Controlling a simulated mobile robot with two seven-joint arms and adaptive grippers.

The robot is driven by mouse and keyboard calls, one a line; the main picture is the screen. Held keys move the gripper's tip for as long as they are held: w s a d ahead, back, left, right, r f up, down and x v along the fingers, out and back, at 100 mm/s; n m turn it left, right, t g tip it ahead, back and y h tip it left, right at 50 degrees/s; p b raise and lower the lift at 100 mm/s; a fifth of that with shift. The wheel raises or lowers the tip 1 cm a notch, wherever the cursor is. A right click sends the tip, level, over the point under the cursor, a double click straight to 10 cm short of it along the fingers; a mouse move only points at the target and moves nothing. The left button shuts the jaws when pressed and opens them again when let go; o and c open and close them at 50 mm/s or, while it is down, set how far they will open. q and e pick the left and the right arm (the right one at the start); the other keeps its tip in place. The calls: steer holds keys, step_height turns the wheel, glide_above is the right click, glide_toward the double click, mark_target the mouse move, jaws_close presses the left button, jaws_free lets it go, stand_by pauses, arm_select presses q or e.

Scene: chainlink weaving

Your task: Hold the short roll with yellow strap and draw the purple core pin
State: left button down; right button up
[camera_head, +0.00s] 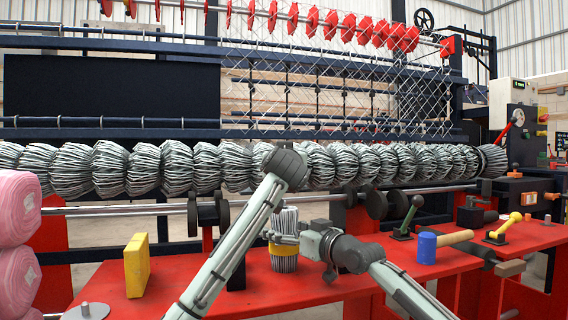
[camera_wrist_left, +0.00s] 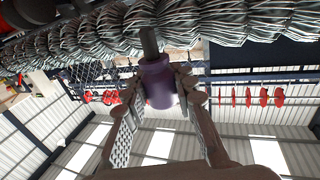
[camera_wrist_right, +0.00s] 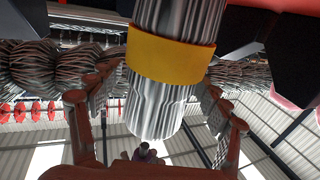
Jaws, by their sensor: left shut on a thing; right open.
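The short roll of grey wire (camera_head: 285,263) stands upright on the red table, with a yellow strap (camera_head: 281,249) round its middle. My right gripper (camera_wrist_right: 157,88) is open, its fingers on either side of the strapped roll (camera_wrist_right: 157,108) in the right wrist view. My left gripper (camera_wrist_left: 160,88) is shut on the purple core pin (camera_wrist_left: 158,82), whose dark shaft (camera_wrist_left: 149,42) sticks out from it. The pin also shows small beyond the roll's end in the right wrist view (camera_wrist_right: 143,153), seemingly apart from it. In the head view my left arm hides its gripper and the pin.
A long row of wire coils (camera_head: 110,168) runs behind the table. Pink rolls (camera_head: 15,245) are stacked at left.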

arm_select(q)
steer(key=shift+r+p, duration=5.95)
steer(key=shift+r, duration=0.1)
arm_select(e)
steer(key=shift+r, duration=7.1)
arm_select(q)
steer(key=shift+s+d+f, duration=0.1)
steer(key=shift+f, duration=0.05)
arm_select(e)
steer(key=shift+s+f, duration=0.1)
steer(key=shift+f, duration=0.05)
